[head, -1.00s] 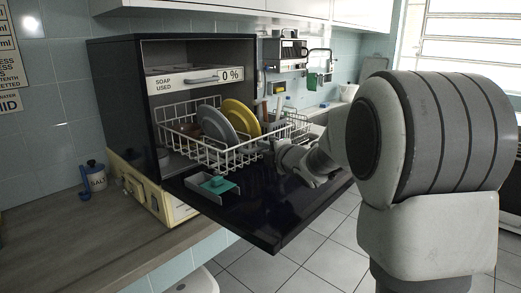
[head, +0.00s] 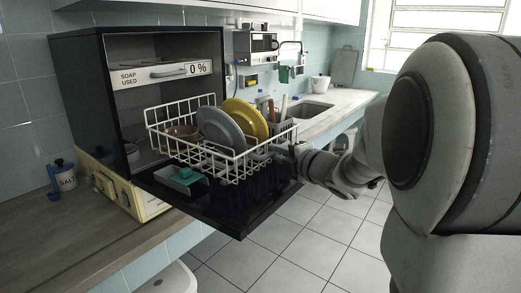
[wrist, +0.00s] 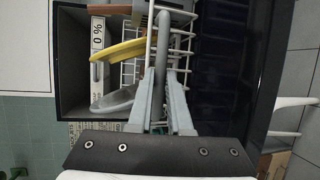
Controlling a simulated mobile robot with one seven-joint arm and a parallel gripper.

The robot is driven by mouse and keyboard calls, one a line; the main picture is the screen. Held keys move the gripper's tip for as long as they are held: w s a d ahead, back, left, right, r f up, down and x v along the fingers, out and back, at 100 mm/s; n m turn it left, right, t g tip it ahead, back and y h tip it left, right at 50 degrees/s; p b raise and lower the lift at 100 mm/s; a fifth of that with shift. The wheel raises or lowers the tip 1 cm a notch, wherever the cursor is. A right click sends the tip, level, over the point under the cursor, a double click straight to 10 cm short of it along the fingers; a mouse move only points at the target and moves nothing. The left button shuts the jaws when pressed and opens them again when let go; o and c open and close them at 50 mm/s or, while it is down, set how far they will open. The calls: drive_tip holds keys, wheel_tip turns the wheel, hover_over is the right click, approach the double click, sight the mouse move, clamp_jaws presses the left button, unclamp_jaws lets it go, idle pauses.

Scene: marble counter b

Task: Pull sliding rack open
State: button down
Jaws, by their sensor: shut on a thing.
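The sliding rack (head: 233,166) is a white wire basket, drawn well out of the dark dishwasher (head: 85,85) and above its lowered black door (head: 230,215). It holds a grey plate (head: 218,130), a yellow plate (head: 247,118) and a brown bowl (head: 182,132). My gripper (head: 292,150) is at the rack's outer right end. In the wrist view, my gripper (wrist: 161,80) has its two fingers closed around a grey bar at the rack's edge. The rack's wires (wrist: 185,40) and the plates show beyond the fingers.
A teal and white soap tray (head: 183,176) sits on the open door below the rack. A salt jar (head: 64,175) stands on the left counter. A sink (head: 310,110) is behind. Tiled floor lies open at the front right.

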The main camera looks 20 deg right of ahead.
drive_tip(key=shift+s+d, duration=0.35)
drive_tip(key=shift+s, duration=0.05)
drive_tip(key=c, duration=0.8)
unclamp_jaws()
drive_tip(key=shift+c, duration=0.2)
drive_tip(key=shift+s, duration=0.2)
